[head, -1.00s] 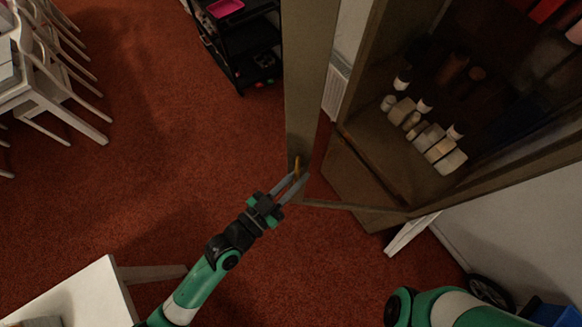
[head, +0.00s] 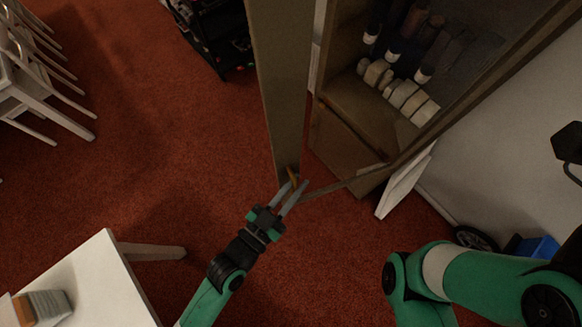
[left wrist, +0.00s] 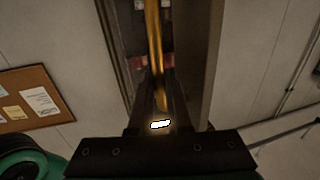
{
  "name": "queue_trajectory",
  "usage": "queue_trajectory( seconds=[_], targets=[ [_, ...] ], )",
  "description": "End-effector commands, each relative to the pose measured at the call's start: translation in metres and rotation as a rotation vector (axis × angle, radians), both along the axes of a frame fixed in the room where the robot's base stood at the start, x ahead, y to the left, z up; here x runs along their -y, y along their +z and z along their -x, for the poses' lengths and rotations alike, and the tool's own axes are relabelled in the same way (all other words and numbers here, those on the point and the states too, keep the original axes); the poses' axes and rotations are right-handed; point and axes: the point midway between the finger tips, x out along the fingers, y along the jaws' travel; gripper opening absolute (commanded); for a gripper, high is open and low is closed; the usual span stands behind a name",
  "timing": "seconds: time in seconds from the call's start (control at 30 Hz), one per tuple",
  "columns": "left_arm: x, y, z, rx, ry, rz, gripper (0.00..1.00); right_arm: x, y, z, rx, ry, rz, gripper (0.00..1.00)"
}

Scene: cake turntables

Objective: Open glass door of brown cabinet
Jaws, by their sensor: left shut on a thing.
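The brown cabinet (head: 340,150) stands at the right in the head view, with bottles and pale boxes on its shelf. Its glass door stands partly open, swung out from its right side. The door's brown upright frame (head: 280,85) and thin bottom rail (head: 345,183) show. A gold handle (head: 293,174) sits low on the frame's free edge. My left gripper (head: 296,185) is shut on this handle. In the left wrist view the gold handle (left wrist: 153,45) runs down between the fingers. My right arm (head: 480,280) shows at lower right, its gripper out of view.
A white table (head: 95,275) with a small box-like item (head: 42,306) is at lower left. White chairs (head: 40,85) and a black cart (head: 215,35) stand farther back. Red carpet left of the door is clear. A blue item (head: 537,247) is at right.

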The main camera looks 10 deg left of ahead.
Motion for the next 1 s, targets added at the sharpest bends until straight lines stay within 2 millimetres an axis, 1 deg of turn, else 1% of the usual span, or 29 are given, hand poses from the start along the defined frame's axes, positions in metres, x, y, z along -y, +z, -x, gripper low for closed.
queue_trajectory(
  seconds=[0.2,0.23,0.37,0.87,1.0],
  targets=[
    [-0.0004,0.0005,-0.0002,0.001,0.001,0.000,0.00,0.0000,0.0001,0.0000,0.000,0.000,0.000,0.50],
    [-0.0004,0.0005,-0.0002,0.001,0.001,0.000,0.21,0.0000,0.0001,0.0000,0.000,0.000,0.000,0.50],
    [-0.0005,0.0006,-0.0002,0.001,0.001,0.000,0.45,0.0000,0.0001,0.0000,0.000,0.000,0.000,0.50],
    [-0.0006,0.0004,-0.0001,0.001,0.001,0.000,0.46,0.0000,-0.0001,0.0001,0.000,0.000,0.000,0.50],
    [-0.0050,-0.0016,0.0083,0.001,0.002,0.000,0.46,0.0000,-0.0040,0.0000,0.000,0.000,0.000,0.50]
  ],
)
